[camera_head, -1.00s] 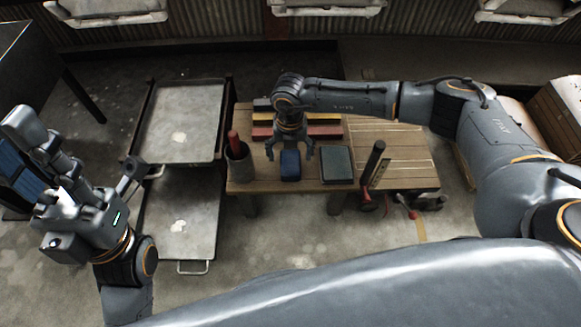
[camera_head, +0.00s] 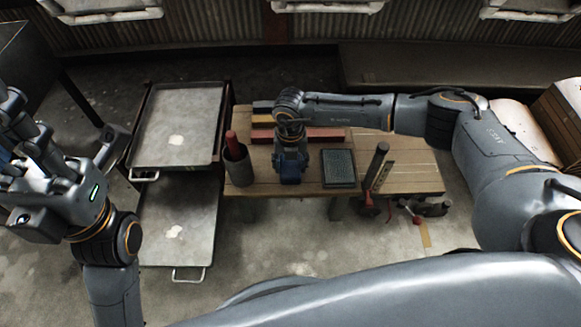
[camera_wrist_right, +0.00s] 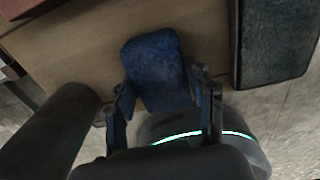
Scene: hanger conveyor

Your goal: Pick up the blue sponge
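The blue sponge (camera_head: 292,175) is on the wooden table, partly hidden by my right gripper in the head view. In the right wrist view the sponge (camera_wrist_right: 155,62) sits between the two fingers. My right gripper (camera_head: 291,160) reaches down over it, and its fingers (camera_wrist_right: 162,88) press against the sponge's two sides. I cannot tell whether the sponge is lifted off the table. My left gripper (camera_head: 20,165) is raised at the left edge of the head view, away from the table. Part of it is cut off, and its opening is unclear.
On the wooden table (camera_head: 410,178), a dark flat block (camera_head: 338,168) lies right of the sponge. A grey cup (camera_head: 239,166) with a red-handled tool stands left. A dark-handled tool (camera_head: 376,165) is at the right, coloured bars (camera_head: 325,134) behind. Metal trays (camera_head: 178,225) stand left of the table.

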